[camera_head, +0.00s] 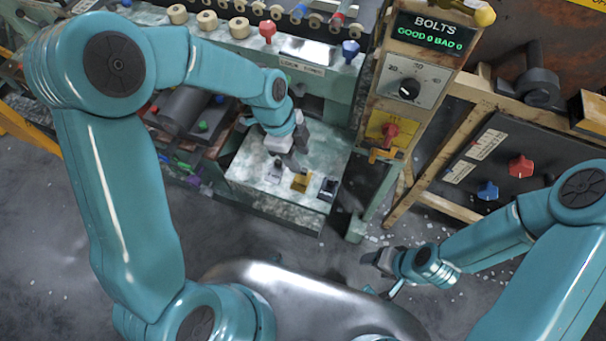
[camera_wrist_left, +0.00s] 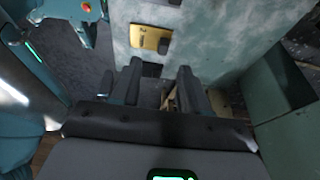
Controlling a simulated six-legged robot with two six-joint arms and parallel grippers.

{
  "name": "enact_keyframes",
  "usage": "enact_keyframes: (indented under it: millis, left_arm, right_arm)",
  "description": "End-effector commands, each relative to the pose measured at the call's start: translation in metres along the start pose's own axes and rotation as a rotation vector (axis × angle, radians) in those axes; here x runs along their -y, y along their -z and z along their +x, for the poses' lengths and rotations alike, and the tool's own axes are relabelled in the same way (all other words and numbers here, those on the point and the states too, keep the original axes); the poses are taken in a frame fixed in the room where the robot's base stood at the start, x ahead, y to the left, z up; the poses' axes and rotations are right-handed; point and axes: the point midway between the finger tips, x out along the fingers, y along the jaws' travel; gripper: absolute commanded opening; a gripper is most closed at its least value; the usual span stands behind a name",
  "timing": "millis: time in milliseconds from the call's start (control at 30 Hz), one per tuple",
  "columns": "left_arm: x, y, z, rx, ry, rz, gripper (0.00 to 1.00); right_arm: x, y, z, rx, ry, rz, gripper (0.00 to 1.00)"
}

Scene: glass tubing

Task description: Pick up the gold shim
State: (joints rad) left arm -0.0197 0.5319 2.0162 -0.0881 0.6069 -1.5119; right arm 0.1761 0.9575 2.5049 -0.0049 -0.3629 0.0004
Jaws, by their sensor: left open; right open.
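The gold shim (camera_head: 300,181) lies on the pale, worn top of a low stand (camera_head: 250,165), between a silver shim (camera_head: 274,172) and a black shim (camera_head: 328,188). In the left wrist view the gold shim (camera_wrist_left: 150,38) lies beyond the fingertips, left of the middle. My left gripper (camera_head: 291,160) is above the stand, just behind the silver and gold shims, and apart from the gold one. Its two fingers (camera_wrist_left: 160,78) are spread, with a dark piece between their tips that I cannot identify. My right gripper (camera_head: 378,259) is open and empty, low over the floor, right of the stand.
A control post with a dial (camera_head: 408,88) and a red switch (camera_head: 390,130) stands right of the stand. A rail with several knobs (camera_head: 267,30) runs behind. A dark panel with red and blue knobs (camera_head: 520,166) is at right. Floor in front is open.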

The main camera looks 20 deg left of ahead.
Motion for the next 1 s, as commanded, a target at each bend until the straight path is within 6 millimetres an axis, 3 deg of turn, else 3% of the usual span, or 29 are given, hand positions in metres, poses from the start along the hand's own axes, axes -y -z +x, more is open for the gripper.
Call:
enact_keyframes:
  millis: [400, 667, 800, 1000]
  left_arm:
    - [0.004, -0.004, 0.052, 0.0, -0.002, -0.002, 0.45]
    - [0.005, -0.004, 0.055, 0.0, 0.001, -0.002, 0.45]
    - [0.005, -0.004, 0.055, 0.0, 0.001, -0.001, 0.02]
    - [0.005, -0.004, 0.055, 0.0, 0.001, -0.001, 0.0]
  right_arm:
    - [0.0, 0.0, -0.001, 0.0, 0.0, 0.0, 0.64]
    - [0.0, 0.0, -0.001, 0.0, 0.0, 0.0, 0.64]
    - [0.0, 0.0, -0.001, 0.0, 0.0, 0.0, 0.64]
    - [0.0, 0.0, -0.001, 0.0, 0.0, 0.0, 0.64]
